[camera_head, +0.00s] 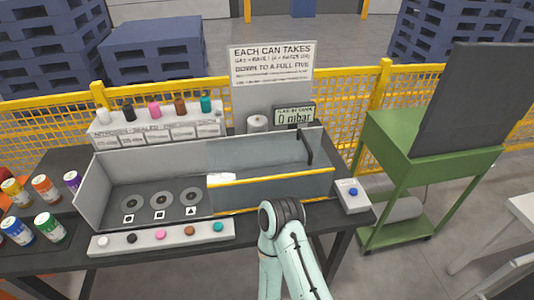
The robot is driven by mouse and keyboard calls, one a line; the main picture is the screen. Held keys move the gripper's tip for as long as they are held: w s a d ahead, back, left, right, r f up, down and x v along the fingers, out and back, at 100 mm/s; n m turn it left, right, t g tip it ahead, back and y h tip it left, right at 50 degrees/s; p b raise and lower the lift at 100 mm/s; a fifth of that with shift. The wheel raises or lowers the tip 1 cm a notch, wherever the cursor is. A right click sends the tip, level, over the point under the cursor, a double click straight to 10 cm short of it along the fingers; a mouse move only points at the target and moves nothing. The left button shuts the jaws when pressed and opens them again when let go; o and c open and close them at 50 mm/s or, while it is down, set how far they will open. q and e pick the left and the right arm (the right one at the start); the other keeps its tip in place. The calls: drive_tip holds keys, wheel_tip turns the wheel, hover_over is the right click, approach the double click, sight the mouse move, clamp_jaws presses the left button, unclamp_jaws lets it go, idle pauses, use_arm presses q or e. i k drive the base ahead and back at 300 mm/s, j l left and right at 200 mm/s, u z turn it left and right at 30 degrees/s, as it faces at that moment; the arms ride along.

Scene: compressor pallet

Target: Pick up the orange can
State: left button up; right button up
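The orange can (46,190) stands upright at the left end of the dark table, in the back row of a small group of cans. A yellow can (15,193) stands to its left and a purple can (72,182) to its right. In front of it are a green can (51,229) and another can (17,233) at the left edge. One of my arms shows at the bottom centre, with a dark joint on top. No fingers are visible on it. Neither of my grippers is in view, and nothing covers the orange can.
A grey-walled bin (88,197) with round discs fills the table's middle, with a button strip (161,237) in front. A shelf of coloured bottles (155,127), a sign (271,65) and a yellow fence (365,88) stand behind. A green stand (424,150) is at right.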

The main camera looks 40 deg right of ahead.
sight(42, 184)
drive_tip(key=z, duration=1.45)
drive_tip(key=u, duration=1.8)
drive_tip(key=i+j+z, duration=0.3)
drive_tip(key=j, duration=0.3)
drive_tip(key=i+j+z, duration=0.1)
drive_tip(key=i+j, duration=0.2)
drive_tip(key=i+j+z, duration=0.15)
drive_tip(key=j, duration=0.2)
